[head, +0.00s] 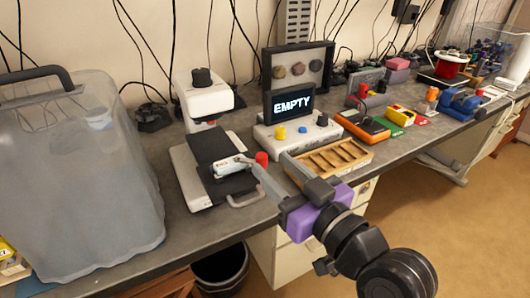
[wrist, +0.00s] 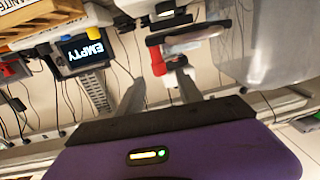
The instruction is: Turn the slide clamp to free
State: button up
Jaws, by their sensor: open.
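A white and black microscope (head: 207,100) stands on the bench with a dark stage (head: 215,145). A pale, slide-like piece (head: 232,166) lies at the stage's front right. The small red knob (head: 262,158) at the stage's right edge looks like the clamp's handle; it also shows in the wrist view (wrist: 157,60). My gripper (head: 271,163) is open, reaching in from the front right. In the wrist view its two fingers (wrist: 157,88) are spread, with the red knob just beyond them in the gap. I cannot tell whether they touch it. The clamp's marking is too small to read.
A screen (head: 290,102) reading EMPTY stands behind, on a unit with coloured knobs. A wooden slotted tray (head: 340,158) lies close right of my fingers. A large translucent bin (head: 75,180) fills the left. A grey handle (head: 245,199) sticks out at the microscope base's front.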

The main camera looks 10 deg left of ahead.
aim_at(265, 159)
jog(key=x, duration=0.5)
jog(key=shift+s, duration=0.1)
grip_shut()
